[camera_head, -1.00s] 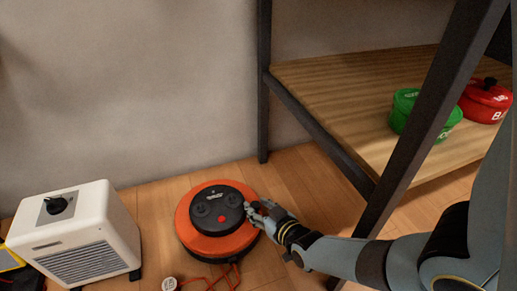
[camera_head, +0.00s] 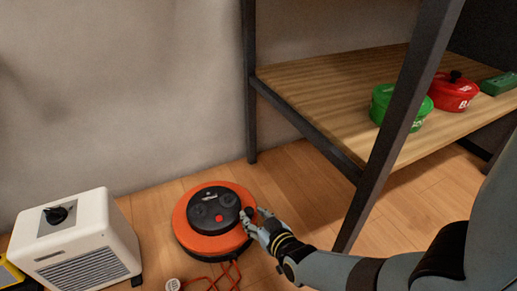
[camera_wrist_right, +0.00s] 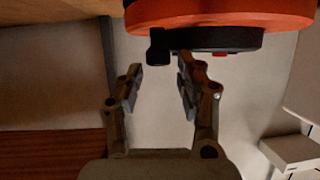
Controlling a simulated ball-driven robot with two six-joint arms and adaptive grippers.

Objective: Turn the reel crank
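The reel (camera_head: 190,237) is a round orange disc with a black hub and a red button, lying on the wooden floor. Its crank knob (camera_head: 249,211) is a small black peg at the hub's right side. My right gripper (camera_head: 254,222) is beside the knob at the reel's right edge. In the right wrist view, the reel (camera_wrist_right: 225,18) is at the top, and the black knob (camera_wrist_right: 158,46) hangs near the gap between my right fingertips (camera_wrist_right: 160,76). The fingers are apart with nothing between them. My left gripper is out of view.
A white heater-like box (camera_head: 85,245) with a black dial stands left of the reel. A red cable (camera_head: 222,277) leads from the reel to a plug (camera_head: 173,284). A dark-framed shelf (camera_head: 300,85) at right holds a green pot (camera_head: 385,100) and a red pot (camera_head: 452,95).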

